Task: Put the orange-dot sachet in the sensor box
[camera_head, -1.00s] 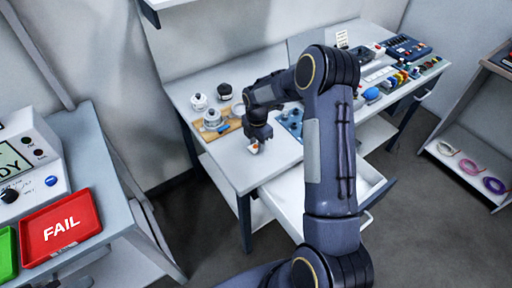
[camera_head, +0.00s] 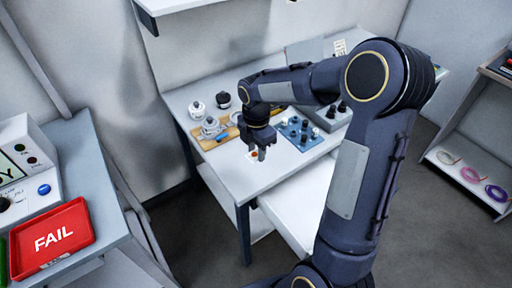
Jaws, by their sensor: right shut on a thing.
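My right gripper (camera_head: 259,154) points down over the front left part of the workbench, near the wooden board. It is shut on the small white sachet with an orange dot (camera_head: 252,156), which shows beside the fingertips. I cannot tell whether the sachet touches the bench top. A grey box with a raised lid (camera_head: 306,54), likely the sensor box, stands at the back of the bench to the right of the gripper; my forearm hides part of it. My left gripper is not in view.
A blue mat (camera_head: 290,124) with several dark parts lies right of the gripper. A wooden board (camera_head: 206,142) with jars is to its left. A white drawer (camera_head: 290,205) stands open under the bench. A red FAIL tray (camera_head: 52,238) is at the far left.

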